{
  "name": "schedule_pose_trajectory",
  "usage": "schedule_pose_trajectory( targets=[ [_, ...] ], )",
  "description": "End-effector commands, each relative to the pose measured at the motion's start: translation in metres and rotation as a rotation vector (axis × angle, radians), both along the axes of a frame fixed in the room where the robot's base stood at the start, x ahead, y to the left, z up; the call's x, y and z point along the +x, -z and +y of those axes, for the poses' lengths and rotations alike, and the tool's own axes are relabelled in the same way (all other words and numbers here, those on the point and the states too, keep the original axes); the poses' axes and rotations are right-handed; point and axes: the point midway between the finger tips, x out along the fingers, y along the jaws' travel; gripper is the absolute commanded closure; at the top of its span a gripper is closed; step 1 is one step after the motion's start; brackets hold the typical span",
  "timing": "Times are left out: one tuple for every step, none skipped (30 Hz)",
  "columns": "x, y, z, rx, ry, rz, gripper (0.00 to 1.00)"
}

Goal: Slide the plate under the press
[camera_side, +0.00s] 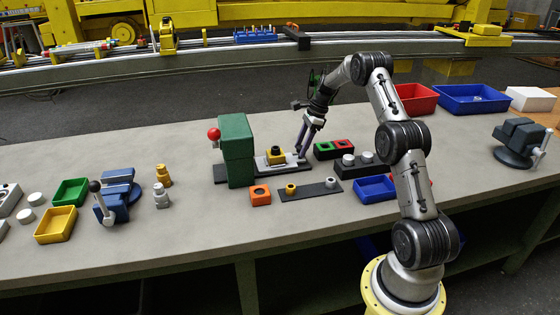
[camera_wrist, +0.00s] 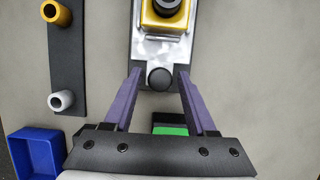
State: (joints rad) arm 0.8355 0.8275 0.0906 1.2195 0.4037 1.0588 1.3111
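The green press (camera_side: 236,150) stands on a dark base, with a red-ball lever on its left. The grey metal plate (camera_side: 262,166) lies flat to the right of the press, its left end close to it. A yellow block with a black round top (camera_side: 276,155) sits on the plate; it also shows in the wrist view (camera_wrist: 166,12). A black knob (camera_wrist: 160,78) stands at the plate's near end. My gripper (camera_wrist: 160,72) points down at that end, with its purple fingers on either side of the knob. Narrow gaps show between fingers and knob, so it looks open.
A dark strip with a yellow and a grey cylinder (camera_wrist: 82,60) lies beside the plate. An orange block (camera_side: 260,195) stands in front of the press. Green and red blocks (camera_side: 334,149) and a blue tray (camera_side: 375,188) are to the right.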

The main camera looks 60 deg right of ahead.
Motion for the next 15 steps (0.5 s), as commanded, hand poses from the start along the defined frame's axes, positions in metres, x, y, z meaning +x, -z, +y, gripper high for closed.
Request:
schedule_pose_trajectory(
  targets=[
    [0.0000,-0.0001,0.0000,0.000,0.000,0.000,0.54],
    [0.0000,-0.0001,0.0000,0.000,0.000,0.000,0.60],
    [0.0000,-0.0002,0.0000,0.000,0.000,0.000,0.67],
    [0.0000,-0.0002,0.0000,0.000,0.000,0.000,0.72],
    [0.0000,-0.0002,0.0000,0.000,0.000,0.000,0.78],
    [0.0000,-0.0002,0.0000,0.000,0.000,0.000,0.85],
    [0.0000,-0.0003,0.0000,0.000,0.000,0.000,0.90],
    [0.0000,-0.0003,0.0000,0.000,0.000,0.000,0.96],
    [0.0000,-0.0003,0.0000,0.000,0.000,0.000,1.00],
    [0.0000,-0.0003,0.0000,0.000,0.000,0.000,1.00],
    [0.0000,-0.0004,0.0000,0.000,0.000,0.000,1.00],
    [0.0000,-0.0004,0.0000,0.000,0.000,0.000,1.00],
    [0.0000,-0.0004,0.0000,0.000,0.000,0.000,1.00],
    [0.0003,-0.0005,0.0003,0.000,0.000,0.000,1.00],
    [0.0010,-0.0005,0.0010,0.000,0.000,0.000,1.00]
  ],
)
